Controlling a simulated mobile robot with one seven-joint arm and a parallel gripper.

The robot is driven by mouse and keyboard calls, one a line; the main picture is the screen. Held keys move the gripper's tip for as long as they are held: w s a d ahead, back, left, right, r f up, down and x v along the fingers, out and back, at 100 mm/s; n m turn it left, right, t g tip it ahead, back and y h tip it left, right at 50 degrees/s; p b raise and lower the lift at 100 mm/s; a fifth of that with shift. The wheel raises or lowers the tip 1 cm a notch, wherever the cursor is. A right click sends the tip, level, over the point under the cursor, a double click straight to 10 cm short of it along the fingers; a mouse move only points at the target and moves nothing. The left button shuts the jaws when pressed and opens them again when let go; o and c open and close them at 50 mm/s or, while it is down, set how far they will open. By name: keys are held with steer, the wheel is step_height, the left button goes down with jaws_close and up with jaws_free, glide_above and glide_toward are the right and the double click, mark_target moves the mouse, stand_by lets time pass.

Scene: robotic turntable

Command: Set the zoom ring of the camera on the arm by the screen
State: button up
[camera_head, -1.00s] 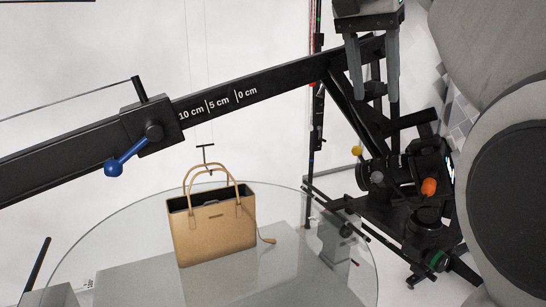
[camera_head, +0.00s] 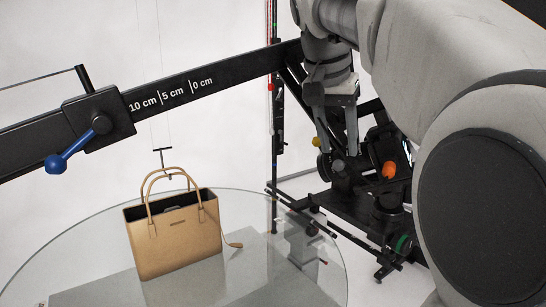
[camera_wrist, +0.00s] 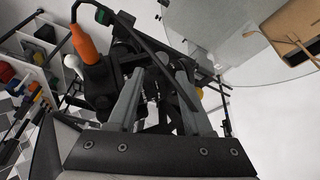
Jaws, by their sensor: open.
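The black camera rig (camera_head: 378,147) with an orange knob (camera_head: 389,169) stands right of centre in the head view, partly hidden by my arm. A dark round part with a green ring (camera_head: 402,243) sits below it. I cannot make out which part is the zoom ring. My gripper (camera_head: 338,150) is open, fingers pointing down, overlapping the left side of the rig in the head view. In the wrist view my gripper (camera_wrist: 158,85) has its fingers spread with dark rig parts between and beyond them; contact cannot be told. The orange part (camera_wrist: 88,42) is left of the fingers.
A tan handbag (camera_head: 175,237) stands on the glass turntable (camera_head: 50,258), left of the rig. A black beam (camera_head: 170,92) with centimetre marks and a blue-knobbed lever (camera_head: 68,155) crosses behind. In the wrist view, shelves (camera_wrist: 40,50) with coloured items are at left.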

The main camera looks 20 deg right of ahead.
mark_target(346, 162)
steer(key=shift+x, duration=1.55)
jaws_close()
